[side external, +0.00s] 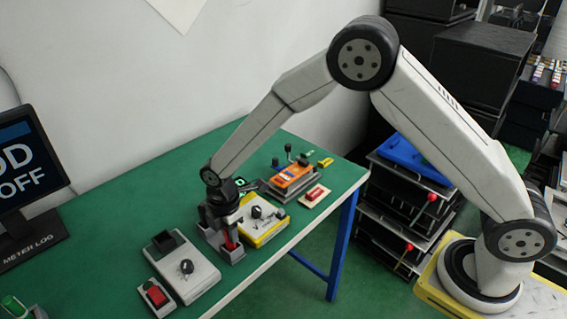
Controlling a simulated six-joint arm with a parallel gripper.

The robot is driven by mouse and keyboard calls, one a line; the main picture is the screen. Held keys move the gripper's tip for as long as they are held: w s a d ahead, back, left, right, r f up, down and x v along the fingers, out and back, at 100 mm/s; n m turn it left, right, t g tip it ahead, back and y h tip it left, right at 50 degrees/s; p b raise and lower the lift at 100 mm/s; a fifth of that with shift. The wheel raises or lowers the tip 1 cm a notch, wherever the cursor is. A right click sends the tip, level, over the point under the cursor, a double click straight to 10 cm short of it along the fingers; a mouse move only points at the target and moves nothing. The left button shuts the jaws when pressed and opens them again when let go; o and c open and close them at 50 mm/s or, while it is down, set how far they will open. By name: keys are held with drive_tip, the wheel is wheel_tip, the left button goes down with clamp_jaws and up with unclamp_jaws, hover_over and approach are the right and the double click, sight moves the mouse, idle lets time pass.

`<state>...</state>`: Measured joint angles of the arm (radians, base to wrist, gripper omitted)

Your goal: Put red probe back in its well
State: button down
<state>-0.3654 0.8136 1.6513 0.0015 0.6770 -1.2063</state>
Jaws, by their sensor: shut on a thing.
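My gripper (223,218) points down over the green table near its front edge. It is shut on the red probe (231,239), of which a short red part shows below the fingers. The probe looks upright. A small grey block (238,257) is directly under and around the probe's lower end, and it may hold the well. The fingers and the probe hide the block's opening, so I cannot tell whether the tip is inside it or just above.
A yellow-edged box with a black knob (257,212) stands close right of my gripper. A white box with a knob (185,267) and a red switch (155,296) are at left. An orange device (292,176) and a small red switch (316,194) are farther right.

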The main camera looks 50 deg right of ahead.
drive_tip(key=shift+f, duration=0.1)
drive_tip(key=shift+c, duration=2.3)
unclamp_jaws()
wheel_tip(320, 180, up, 12)
drive_tip(key=shift+r, duration=0.15)
drive_tip(key=shift+d, duration=0.1)
drive_tip(key=s+d+f+m+t, duration=0.1)
drive_tip(key=s+d+m+t, duration=0.1)
drive_tip(key=s+d+m, duration=1.5)
drive_tip(key=shift+s+f+m+t, duration=0.2)
drive_tip(key=shift+f+m+t, duration=0.1)
drive_tip(key=shift+f+m, duration=0.15)
